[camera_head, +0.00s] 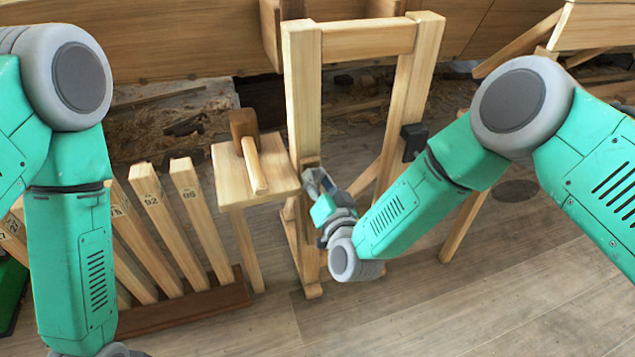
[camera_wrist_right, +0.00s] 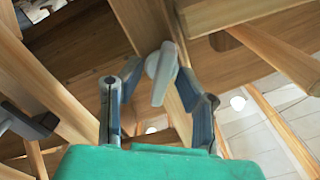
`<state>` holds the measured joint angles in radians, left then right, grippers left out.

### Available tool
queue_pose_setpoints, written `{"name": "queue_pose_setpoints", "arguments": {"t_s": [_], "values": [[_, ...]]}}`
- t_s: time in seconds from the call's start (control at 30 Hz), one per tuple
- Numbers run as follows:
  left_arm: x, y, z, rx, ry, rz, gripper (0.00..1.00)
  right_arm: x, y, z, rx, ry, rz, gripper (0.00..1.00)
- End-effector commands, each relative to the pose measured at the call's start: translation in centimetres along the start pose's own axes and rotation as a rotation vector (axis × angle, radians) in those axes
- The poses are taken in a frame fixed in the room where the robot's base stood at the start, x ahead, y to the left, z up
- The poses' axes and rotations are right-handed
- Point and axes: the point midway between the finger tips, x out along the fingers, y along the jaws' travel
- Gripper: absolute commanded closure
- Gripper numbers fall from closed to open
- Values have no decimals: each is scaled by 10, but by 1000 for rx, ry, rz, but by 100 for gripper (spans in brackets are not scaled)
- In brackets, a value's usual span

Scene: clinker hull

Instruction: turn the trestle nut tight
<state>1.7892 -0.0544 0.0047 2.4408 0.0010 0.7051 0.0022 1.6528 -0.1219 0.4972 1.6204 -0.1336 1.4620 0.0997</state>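The wooden trestle (camera_head: 303,95) stands upright at the centre of the head view, with two legs and a top crossbar. In the right wrist view a grey nut with a flat, wing-like handle (camera_wrist_right: 162,75) sits against a wooden member. My right gripper (camera_wrist_right: 160,95) is open, with one finger on each side of the nut's handle and visible gaps between. In the head view my right gripper (camera_head: 314,180) is at the lower part of the trestle's left leg, and the nut is hidden there. My left arm comes down the left side; its gripper is out of view.
A small wooden stand (camera_head: 232,185) with a mallet-like tool (camera_head: 252,160) is just left of the trestle. Several numbered wooden pieces (camera_head: 155,225) lean in a rack at left. A black block (camera_head: 413,140) is on the trestle's right leg. The front floor is clear.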

Motion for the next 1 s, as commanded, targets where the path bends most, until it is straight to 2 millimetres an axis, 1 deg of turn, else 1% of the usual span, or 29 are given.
{"name": "queue_pose_setpoints", "arguments": {"t_s": [0.1, 0.33, 0.37, 0.4, 0.43, 0.77, 1.0], "values": [[1, 0, 0, 0, 0, 0, 69, 4, 0, 0, 0, 1, 0, 69], [1, 0, 0, 0, 0, 0, 69, 4, 0, -1, 0, 0, 0, 69], [1, 0, 0, 0, 0, 0, 69, 4, 0, -1, 0, 0, 0, 80], [1, 0, 0, 0, 0, 0, 69, 4, 0, -1, 0, 0, 0, 94], [1, 0, 0, 0, 0, 0, 69, 4, 0, 0, 0, 0, 0, 100], [0, 0, 0, 0, 0, 0, 69, 4, 1, 0, 28, 0, 1, 100], [-1, 0, 0, 0, 0, 0, 69, 4, 2, 0, 154, 0, 3, 100]]}}
